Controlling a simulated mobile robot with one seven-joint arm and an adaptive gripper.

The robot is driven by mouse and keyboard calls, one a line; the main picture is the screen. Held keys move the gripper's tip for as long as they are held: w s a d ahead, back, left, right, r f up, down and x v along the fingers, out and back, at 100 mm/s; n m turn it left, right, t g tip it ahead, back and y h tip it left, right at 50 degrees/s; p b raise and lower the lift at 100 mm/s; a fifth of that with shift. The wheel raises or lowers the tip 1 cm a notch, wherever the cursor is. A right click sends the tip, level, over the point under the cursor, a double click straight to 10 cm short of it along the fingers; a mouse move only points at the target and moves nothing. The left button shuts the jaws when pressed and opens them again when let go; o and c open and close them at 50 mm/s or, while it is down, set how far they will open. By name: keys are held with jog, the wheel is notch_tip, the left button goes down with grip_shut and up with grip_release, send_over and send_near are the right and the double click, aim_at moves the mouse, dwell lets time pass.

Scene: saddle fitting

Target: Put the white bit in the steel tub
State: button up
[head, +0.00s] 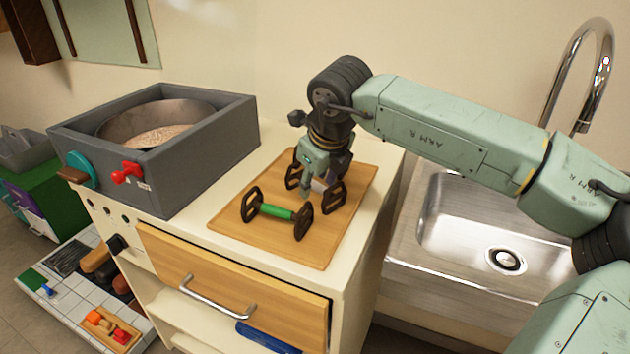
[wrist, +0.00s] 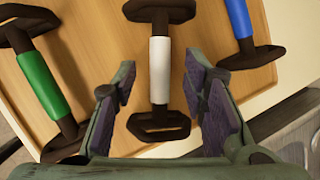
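The white bit (wrist: 160,70) has a white middle bar and a dark loop at each end. It lies on the wooden board (head: 228,222), and a small pale piece of it shows under the gripper in the head view (head: 319,186). My gripper (wrist: 161,85) is open, with one finger on each side of the white bar and visible gaps between. In the head view my gripper (head: 315,172) points down at the board and hides much of the bit. A round metal tub (head: 124,125) with grainy contents sits inside a grey box.
A green bit (head: 277,211) lies left of the white one, and a blue bit (wrist: 239,18) lies to its right in the wrist view. The grey box (head: 180,172) stands at the counter's left. A steel sink (head: 460,225) is at right. A drawer handle (head: 215,302) is below the board.

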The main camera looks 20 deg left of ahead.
jog(key=shift+w+a+f, duration=0.1)
jog(key=shift+f, duration=0.15)
jog(key=shift+c, duration=0.3)
grip_shut()
